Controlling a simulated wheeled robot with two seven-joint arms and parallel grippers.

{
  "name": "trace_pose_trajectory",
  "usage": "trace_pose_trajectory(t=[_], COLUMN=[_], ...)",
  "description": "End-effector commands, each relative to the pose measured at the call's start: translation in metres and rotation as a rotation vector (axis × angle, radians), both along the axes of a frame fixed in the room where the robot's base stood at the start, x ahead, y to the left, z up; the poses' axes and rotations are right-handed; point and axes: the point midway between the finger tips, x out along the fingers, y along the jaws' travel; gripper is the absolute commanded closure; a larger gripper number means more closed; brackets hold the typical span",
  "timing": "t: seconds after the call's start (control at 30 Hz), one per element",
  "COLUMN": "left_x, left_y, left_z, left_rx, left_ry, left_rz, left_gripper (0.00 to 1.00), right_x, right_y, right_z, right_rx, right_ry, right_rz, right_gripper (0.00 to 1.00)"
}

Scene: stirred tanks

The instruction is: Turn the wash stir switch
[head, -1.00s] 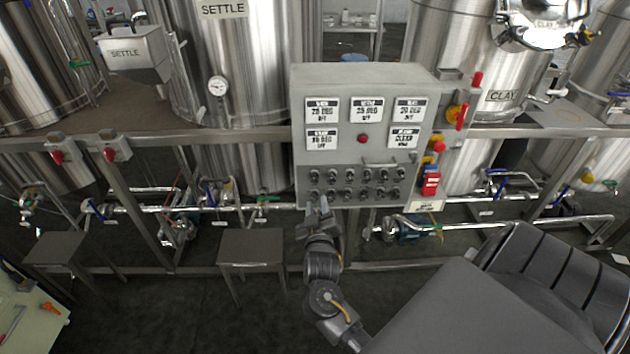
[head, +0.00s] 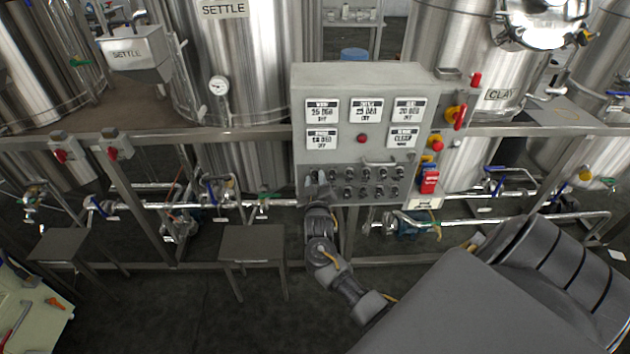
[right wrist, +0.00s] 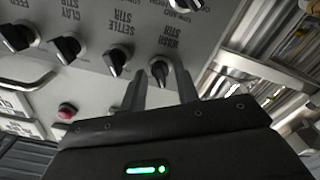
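The grey control panel (head: 347,150) shows in the head view, with two rows of black switches low on its front. In the right wrist view the wash stir switch (right wrist: 160,70) is a black knob with a white pointer, under upside-down lettering "WASH STIR". A gap shows between the knob and the fingers; contact cannot be told. My left gripper is not in view.
The settle stir switch (right wrist: 115,60) sits close beside the left finger, with the clay stir switch (right wrist: 68,47) beyond. A metal rail (head: 240,133) runs behind the panel. A small grey stool (head: 252,243) stands left of my right arm. Steel tanks (head: 240,70) stand behind.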

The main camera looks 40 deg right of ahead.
Motion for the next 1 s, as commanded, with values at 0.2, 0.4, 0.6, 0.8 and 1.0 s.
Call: trace_pose_trajectory(t=[0.2, 0.4, 0.6, 0.8, 1.0], left_x=[0.000, 0.001, 0.001, 0.001, 0.001], left_y=[0.000, 0.000, 0.000, 0.000, 0.000], left_z=[0.000, 0.000, -0.002, -0.006, -0.012], left_rx=[0.000, 0.000, 0.000, 0.000, 0.000], left_ry=[-0.001, -0.001, -0.001, -0.001, -0.001], left_rz=[0.000, 0.000, 0.000, 0.000, 0.000], left_gripper=[0.00, 0.00, 0.00, 0.00, 0.00], right_x=[0.000, 0.000, 0.000, 0.000, 0.000], right_y=[0.000, 0.000, 0.000, 0.000, 0.000], right_z=[0.000, 0.000, -0.001, -0.002, -0.002], right_rx=[0.000, 0.002, 0.031, 0.119, 0.259], right_ry=[0.000, -0.001, -0.023, -0.089, -0.195], right_rz=[0.000, 0.000, -0.001, -0.003, -0.003], right_gripper=[0.89, 1.00, 1.00, 1.00, 1.00])
